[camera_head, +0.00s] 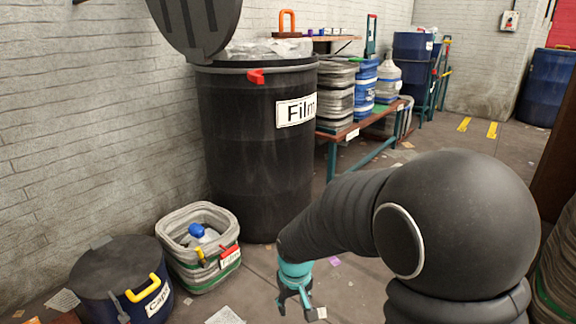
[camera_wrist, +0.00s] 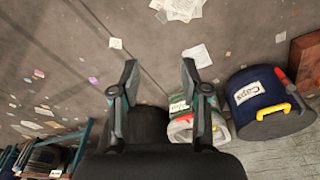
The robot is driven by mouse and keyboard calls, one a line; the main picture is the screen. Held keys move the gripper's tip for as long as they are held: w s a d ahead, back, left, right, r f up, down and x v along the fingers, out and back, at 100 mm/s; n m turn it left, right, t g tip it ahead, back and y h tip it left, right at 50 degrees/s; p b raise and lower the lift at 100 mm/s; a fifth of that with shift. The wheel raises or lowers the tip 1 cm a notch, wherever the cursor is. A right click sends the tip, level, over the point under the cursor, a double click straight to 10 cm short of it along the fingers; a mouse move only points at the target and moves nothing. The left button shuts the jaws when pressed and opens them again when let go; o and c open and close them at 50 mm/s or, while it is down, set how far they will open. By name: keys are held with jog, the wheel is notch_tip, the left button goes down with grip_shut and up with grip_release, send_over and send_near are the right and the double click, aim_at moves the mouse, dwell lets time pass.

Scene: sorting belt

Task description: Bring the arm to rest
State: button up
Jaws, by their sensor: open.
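My gripper (camera_head: 297,300) hangs at the end of my arm in the head view, low over the floor, to the right of the grey bin. In the wrist view my gripper (camera_wrist: 160,77) shows its two fingers spread apart. Nothing is between them. My arm reaches from the right of the head view toward the lower middle. Its large dark joint hides part of the floor behind it.
A black "Film" barrel (camera_head: 255,150) stands by the wall with its lid raised. A grey bin (camera_head: 200,262) holding a blue-capped bottle and a "Caps" tub (camera_head: 122,284) stand in front. A bench (camera_head: 352,130) carries containers. Scraps litter the floor.

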jog(key=s+d+r+m+t+p, duration=0.2)
jog(key=s+d+r, duration=0.5)
jog(key=r, duration=0.5)
jog(key=s+d+r+m+t+p, duration=0.2)
jog(key=s+d+r, duration=0.5)
jog(key=s+r, duration=0.5)
jog(key=shift+d+r+p, duration=0.15)
jog(key=shift+d+p, duration=0.1)
jog(key=shift+p, duration=0.35)
